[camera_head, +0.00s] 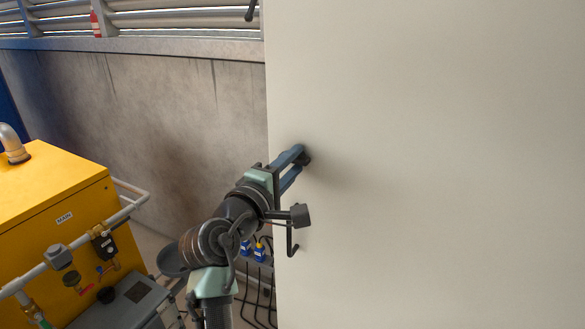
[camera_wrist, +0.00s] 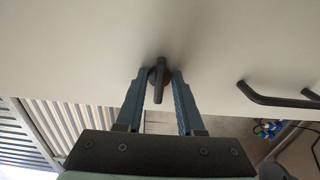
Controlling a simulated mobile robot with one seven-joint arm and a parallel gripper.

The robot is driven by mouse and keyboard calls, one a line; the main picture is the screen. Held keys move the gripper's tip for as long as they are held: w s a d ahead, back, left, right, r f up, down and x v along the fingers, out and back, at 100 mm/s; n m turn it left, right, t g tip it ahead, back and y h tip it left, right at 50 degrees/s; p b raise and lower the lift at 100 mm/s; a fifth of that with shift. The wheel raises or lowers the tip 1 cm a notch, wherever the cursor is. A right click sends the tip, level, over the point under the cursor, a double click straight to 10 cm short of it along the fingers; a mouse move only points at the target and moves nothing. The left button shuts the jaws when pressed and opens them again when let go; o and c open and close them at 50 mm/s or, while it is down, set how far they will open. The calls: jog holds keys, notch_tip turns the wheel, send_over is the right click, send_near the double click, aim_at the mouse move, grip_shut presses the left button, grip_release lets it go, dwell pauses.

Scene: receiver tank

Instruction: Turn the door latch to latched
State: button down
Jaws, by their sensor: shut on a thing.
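The door (camera_head: 430,170) is a large pale panel filling the right of the head view, and it also fills the upper part of the wrist view (camera_wrist: 60,50). The door latch (camera_wrist: 158,82) is a small dark lever on a round base. In the wrist view the lever lies along the line of my fingers. My gripper (camera_wrist: 160,74) has its two blue fingertips on either side of the latch, shut on it. In the head view my gripper (camera_head: 297,158) reaches the door near its left edge, and the latch is mostly hidden there.
A dark door handle (camera_wrist: 275,99) is right of the latch in the wrist view. A yellow cabinet (camera_head: 50,200) labelled MAIN, with a pale pipe (camera_head: 80,238) along it, stands at left. A concrete wall (camera_head: 170,110) with louvres above is behind.

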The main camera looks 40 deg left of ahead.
dwell(0.3)
jog(key=c, duration=0.9)
grip_release()
jog(key=b+v, duration=0.3)
jog(key=v, duration=1)
jog(key=shift+a, duration=0.1)
